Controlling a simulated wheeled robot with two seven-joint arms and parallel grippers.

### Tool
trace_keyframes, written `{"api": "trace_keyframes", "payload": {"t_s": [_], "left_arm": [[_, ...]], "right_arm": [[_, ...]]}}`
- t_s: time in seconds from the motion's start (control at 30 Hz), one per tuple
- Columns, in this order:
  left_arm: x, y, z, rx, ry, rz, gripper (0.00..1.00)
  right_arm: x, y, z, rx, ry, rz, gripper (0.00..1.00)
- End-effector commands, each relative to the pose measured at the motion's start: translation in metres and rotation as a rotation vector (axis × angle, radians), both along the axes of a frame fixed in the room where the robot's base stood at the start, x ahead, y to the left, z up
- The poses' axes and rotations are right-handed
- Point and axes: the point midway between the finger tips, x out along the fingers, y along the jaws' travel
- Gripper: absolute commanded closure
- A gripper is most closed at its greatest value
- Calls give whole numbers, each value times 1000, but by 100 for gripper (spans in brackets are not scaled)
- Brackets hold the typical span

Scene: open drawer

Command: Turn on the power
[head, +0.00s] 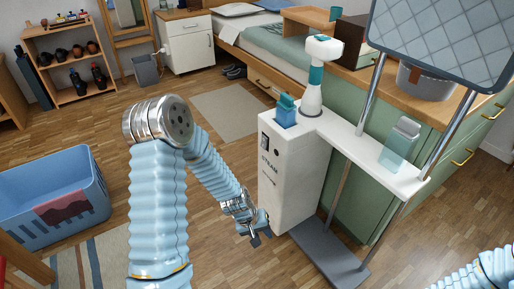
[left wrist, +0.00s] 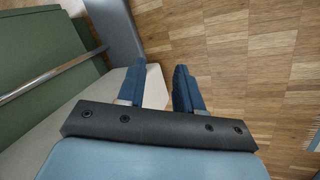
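The white garment steamer (head: 290,185) stands on the floor, with "STEAM" lettered on its front. A dark switch (head: 265,142) and a small dark knob (head: 274,153) sit high on that front, above the lettering. My left gripper (head: 259,234) is low beside the steamer's lower front, well below the switch. In the left wrist view, my left gripper (left wrist: 157,88) has its two blue fingers apart with nothing between them. The steamer's pale body (left wrist: 154,92) shows behind and left of them. The switch is not seen there. Only part of my right arm shows; its gripper is out of view.
A grey base plate (head: 316,255) and metal poles adjoin the steamer. A white shelf (head: 350,145) carries the steamer head (head: 317,75) and a clear bottle (head: 400,145). A green drawer cabinet (head: 360,195) stands behind.

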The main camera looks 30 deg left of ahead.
Motion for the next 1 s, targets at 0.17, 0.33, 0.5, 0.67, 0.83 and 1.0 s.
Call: {"api": "trace_keyframes", "payload": {"t_s": [0.17,0.33,0.5,0.67,0.83,1.0], "left_arm": [[72,96,98,-123,-110,299,93],[94,151,191,-247,-228,428,100],[97,173,244,-312,-302,467,100],[97,177,256,-328,-317,472,100],[97,176,256,-328,-316,471,100],[99,175,252,-327,-315,470,100]], "right_arm": [[2,-4,-15,-6,-4,-7,57],[3,-6,-22,-9,-5,-11,57],[3,-8,-24,-11,-6,-14,57],[3,-8,-24,-12,-6,-14,57],[3,-8,-24,-12,-6,-14,57],[3,-8,-24,-12,-6,-14,57]]}}
